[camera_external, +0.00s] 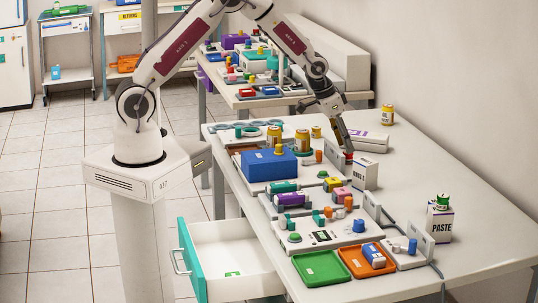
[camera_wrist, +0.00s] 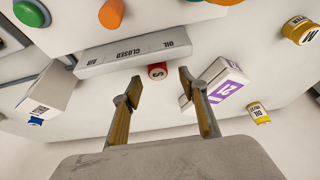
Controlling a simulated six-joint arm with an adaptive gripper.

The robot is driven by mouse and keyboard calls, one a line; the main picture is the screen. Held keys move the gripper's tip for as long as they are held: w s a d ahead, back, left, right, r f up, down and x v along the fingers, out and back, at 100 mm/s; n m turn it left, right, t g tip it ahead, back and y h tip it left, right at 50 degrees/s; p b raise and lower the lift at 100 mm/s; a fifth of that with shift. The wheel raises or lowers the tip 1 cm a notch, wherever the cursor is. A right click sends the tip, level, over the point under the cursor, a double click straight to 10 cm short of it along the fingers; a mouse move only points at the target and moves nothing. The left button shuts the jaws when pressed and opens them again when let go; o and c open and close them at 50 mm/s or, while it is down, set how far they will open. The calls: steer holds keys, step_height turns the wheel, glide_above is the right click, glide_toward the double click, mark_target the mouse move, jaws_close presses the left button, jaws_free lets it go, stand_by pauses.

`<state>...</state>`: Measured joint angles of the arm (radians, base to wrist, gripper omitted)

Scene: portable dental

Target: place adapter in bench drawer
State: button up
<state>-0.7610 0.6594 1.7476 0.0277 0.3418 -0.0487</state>
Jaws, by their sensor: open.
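The bench drawer (camera_external: 218,238) is pulled out on the left side of the near bench; its front is teal, its inside white, with a small green piece (camera_external: 232,273) on its floor. My gripper (camera_external: 342,143) is over the bench's far part, pointing down; its fingers (camera_wrist: 160,87) are open in the wrist view. A small red round piece marked S (camera_wrist: 157,71) shows just beyond and between the fingertips, not gripped; it also shows below the gripper in the external view (camera_external: 349,156). I cannot tell which object is the adapter.
A white box (camera_external: 365,174) stands close to my gripper. Green (camera_external: 320,268) and orange (camera_external: 352,262) trays lie at the front. The bench's right side is mostly clear, with a PASTE box (camera_external: 439,222).

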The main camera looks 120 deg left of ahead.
mark_target(348, 157)
steer(key=shift+x, duration=2.1)
steer(key=shift+w+d, duration=0.1)
steer(key=shift+d, duration=0.05)
jaws_close()
